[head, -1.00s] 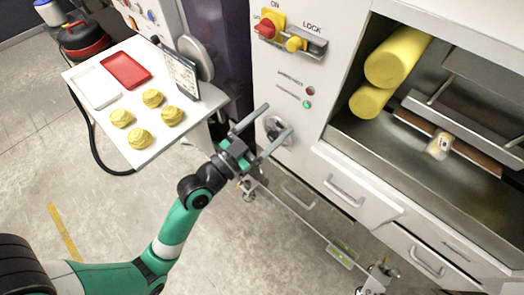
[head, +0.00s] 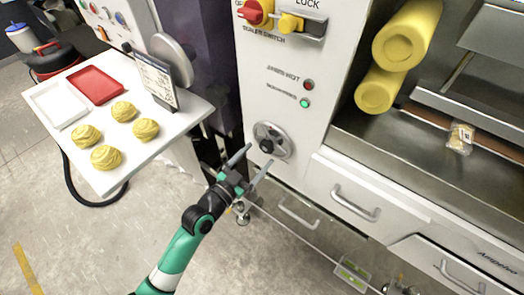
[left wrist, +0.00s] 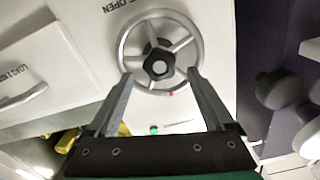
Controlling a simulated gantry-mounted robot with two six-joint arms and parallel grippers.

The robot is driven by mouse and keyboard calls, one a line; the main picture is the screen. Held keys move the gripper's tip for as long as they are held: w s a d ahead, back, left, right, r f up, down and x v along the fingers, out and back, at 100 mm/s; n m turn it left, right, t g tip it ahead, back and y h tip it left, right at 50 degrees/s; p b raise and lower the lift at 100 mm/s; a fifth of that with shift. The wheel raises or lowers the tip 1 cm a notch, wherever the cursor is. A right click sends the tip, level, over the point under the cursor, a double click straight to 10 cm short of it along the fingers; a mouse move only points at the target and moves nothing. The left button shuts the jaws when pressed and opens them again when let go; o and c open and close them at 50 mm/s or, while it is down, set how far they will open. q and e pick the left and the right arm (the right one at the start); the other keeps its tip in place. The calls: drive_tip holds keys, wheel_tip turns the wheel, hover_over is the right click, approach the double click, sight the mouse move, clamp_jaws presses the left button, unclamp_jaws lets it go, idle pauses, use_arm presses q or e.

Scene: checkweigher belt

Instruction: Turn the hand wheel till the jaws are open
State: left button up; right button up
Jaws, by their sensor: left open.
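The hand wheel (head: 271,141) is a grey spoked wheel with a dark hub on the white machine front. In the left wrist view the wheel (left wrist: 184,35) faces me, with a red mark at its rim and the word OPEN printed beside it. My left gripper (head: 253,158) is open and empty, just in front of the wheel in the head view. In the left wrist view its fingertips (left wrist: 160,77) overlap the wheel's near rim, one on each side of the hub; I cannot tell if they touch. My right gripper is not in view.
A white table (head: 165,137) at left holds yellow dough-like pieces, a red tray (head: 95,85) and a white tray (head: 58,105). A red switch (head: 254,12) sits above the wheel. Yellow rolls (head: 405,38) and a small packet (head: 460,138) are in the machine bay. Drawer handles (head: 355,204) jut out below.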

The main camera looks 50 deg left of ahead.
sight(264, 149)
use_arm(q)
drive_tip(key=shift+w+a, duration=0.15)
drive_tip(key=shift+w, duration=0.65)
drive_tip(key=shift+w+a, duration=0.1)
drive_tip(key=shift+w, duration=0.65)
drive_tip(key=shift+c, duration=0.2)
clamp_jaws()
